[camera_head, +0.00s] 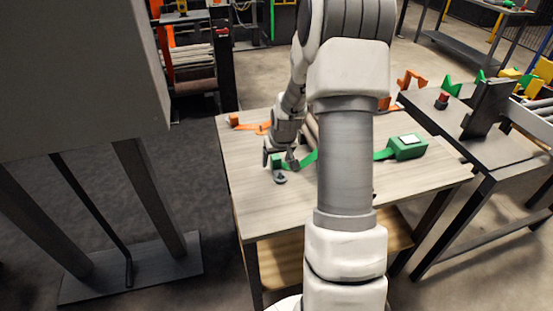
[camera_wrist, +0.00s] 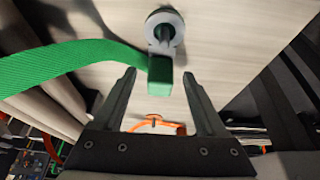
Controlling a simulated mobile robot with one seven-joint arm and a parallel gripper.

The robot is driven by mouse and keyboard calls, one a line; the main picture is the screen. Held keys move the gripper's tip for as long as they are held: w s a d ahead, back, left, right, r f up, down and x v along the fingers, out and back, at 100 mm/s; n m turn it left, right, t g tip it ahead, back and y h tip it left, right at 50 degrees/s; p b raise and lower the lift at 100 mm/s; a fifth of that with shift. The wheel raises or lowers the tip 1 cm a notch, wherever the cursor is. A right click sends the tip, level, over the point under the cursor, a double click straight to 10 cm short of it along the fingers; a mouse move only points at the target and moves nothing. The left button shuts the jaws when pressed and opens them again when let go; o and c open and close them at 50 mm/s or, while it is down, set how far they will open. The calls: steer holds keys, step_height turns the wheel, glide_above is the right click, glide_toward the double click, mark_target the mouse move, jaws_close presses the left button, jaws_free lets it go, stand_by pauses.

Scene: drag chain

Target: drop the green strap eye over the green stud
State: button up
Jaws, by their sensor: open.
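The green strap (camera_wrist: 70,62) comes in from the left in the wrist view and ends in a green block (camera_wrist: 160,76). Beyond the block is a round grey piece with a dark post-like centre (camera_wrist: 166,27), over the wooden top. I cannot tell from these frames which part is the eye and which the stud, or whether one is around the other. In the head view the strap (camera_head: 308,159) runs behind my arm to a green box (camera_head: 407,147). My gripper (camera_wrist: 159,74) is open, its fingers on either side of the green block with gaps showing.
The table (camera_head: 257,210) is clear at its front left. An orange strap (camera_head: 252,126) lies along its back edge and also shows in the wrist view (camera_wrist: 155,125). A dark bench (camera_head: 440,115) stands close on the right. My arm hides the table's middle.

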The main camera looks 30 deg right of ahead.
steer(key=p+v, duration=0.3)
steer(key=v, duration=1.4)
steer(key=shift+r, duration=0.2)
